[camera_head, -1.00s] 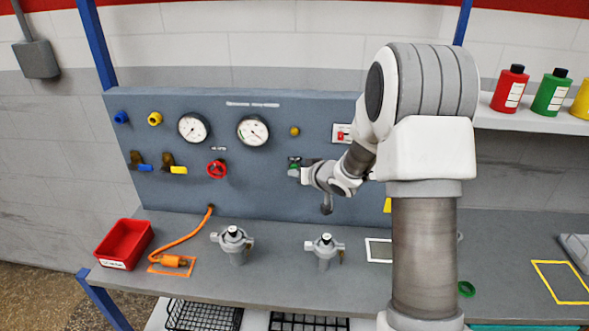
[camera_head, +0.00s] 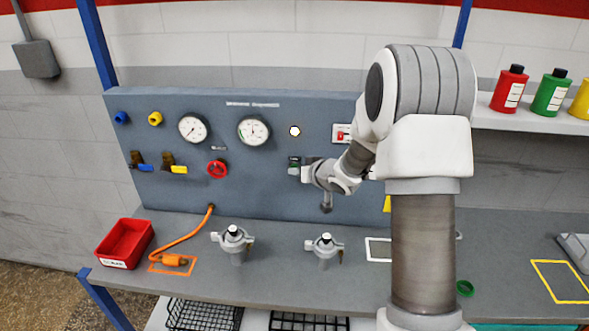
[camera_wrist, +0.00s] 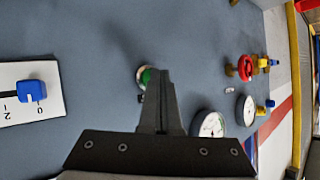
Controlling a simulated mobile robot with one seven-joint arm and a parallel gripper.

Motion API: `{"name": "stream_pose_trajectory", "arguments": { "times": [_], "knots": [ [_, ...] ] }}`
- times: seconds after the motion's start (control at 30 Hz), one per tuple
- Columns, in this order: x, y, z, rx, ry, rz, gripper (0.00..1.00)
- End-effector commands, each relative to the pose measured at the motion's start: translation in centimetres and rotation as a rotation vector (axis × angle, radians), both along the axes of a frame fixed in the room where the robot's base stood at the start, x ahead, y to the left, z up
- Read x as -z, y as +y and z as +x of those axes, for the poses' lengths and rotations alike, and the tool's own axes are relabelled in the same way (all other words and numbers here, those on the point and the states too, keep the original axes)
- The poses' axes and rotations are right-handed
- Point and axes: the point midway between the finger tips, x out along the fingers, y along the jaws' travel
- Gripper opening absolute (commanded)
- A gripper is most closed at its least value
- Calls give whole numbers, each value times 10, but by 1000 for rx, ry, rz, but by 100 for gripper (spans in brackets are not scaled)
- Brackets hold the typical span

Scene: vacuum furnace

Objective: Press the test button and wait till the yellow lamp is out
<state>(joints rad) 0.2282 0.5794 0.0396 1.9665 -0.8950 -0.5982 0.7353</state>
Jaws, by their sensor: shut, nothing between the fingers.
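The test button (camera_head: 293,170) is green and sits on the grey-blue panel below the lamp; its green cap also shows in the wrist view (camera_wrist: 146,76), partly covered by my fingers. My gripper (camera_head: 302,173) is shut and empty, its fingertips at the button. In the wrist view the closed fingertips (camera_wrist: 156,76) overlap the button's edge; I cannot tell how far it is pushed in. The yellow lamp (camera_head: 295,131) above the button glows bright, nearly white, so it is lit.
Two round gauges (camera_head: 193,128) (camera_head: 253,131) and a red handwheel (camera_head: 217,169) are left of the button. A red switch (camera_head: 341,135) is to the right. In the wrist view, a blue knob (camera_wrist: 32,91) sits on a white plate. Two grey regulators (camera_head: 233,241) (camera_head: 325,247) stand on the bench.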

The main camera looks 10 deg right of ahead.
Motion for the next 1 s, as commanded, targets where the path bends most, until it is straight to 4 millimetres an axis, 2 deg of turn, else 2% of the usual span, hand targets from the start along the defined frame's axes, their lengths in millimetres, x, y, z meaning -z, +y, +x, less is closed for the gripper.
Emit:
{"name": "stream_pose_trajectory", "arguments": {
  "times": [0.3, 0.67, 1.0],
  "knots": [
    [0, 4, -13, 0, -1, -1, 0],
    [0, 6, -16, 0, 0, 0, 0],
    [1, 16, -48, -1, 0, 1, 0]
  ]
}}
